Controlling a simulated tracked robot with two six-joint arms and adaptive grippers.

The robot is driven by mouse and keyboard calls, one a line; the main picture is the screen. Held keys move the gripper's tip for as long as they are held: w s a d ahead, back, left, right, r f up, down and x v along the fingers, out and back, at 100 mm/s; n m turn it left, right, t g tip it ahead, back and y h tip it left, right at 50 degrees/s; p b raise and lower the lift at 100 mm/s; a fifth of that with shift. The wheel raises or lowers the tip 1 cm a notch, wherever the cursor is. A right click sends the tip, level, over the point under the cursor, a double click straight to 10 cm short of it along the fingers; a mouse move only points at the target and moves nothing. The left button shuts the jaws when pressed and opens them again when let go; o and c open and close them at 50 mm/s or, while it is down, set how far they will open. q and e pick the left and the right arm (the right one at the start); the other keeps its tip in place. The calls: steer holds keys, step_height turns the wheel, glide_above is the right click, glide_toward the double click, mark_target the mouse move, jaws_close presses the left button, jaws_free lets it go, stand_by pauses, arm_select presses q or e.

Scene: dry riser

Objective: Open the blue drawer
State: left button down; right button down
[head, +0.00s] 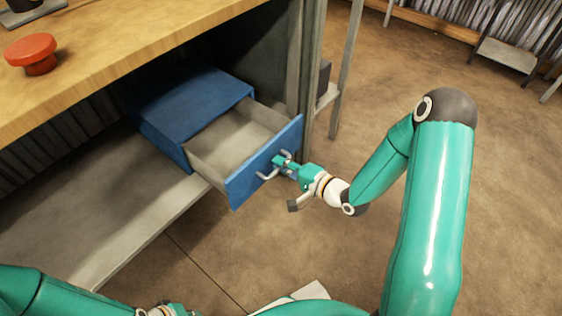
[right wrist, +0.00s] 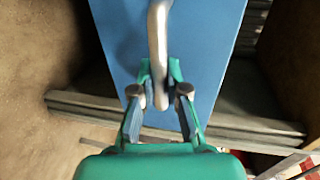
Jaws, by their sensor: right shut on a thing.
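The blue drawer (head: 265,162) is pulled out of its blue cabinet (head: 190,110), and its bare grey inside shows from above. A curved metal handle (head: 268,174) is on its front; it also shows in the right wrist view (right wrist: 158,45) against the blue front. My right gripper (head: 283,164) is at the handle, shut on it; in the right wrist view its fingertips (right wrist: 160,97) are on either side of the bar. My left arm shows at the bottom left of the head view, but its fingers are not visible.
The cabinet sits on a grey shelf (head: 110,190) under a wooden worktop (head: 130,55). A red round knob (head: 32,52) is on the worktop. A grey upright post (head: 312,80) stands just right of the drawer. The brown floor (head: 350,240) in front is mostly clear.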

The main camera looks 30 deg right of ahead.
steer(key=shift+s+a+f, duration=0.2)
steer(key=c, duration=1.2)
jaws_free()
steer(key=shift+d+r, duration=0.1)
steer(key=shift+d, duration=0.05)
steer(key=v, duration=0.7)
steer(key=shift+s+d, duration=0.1)
steer(key=shift+s, duration=0.15)
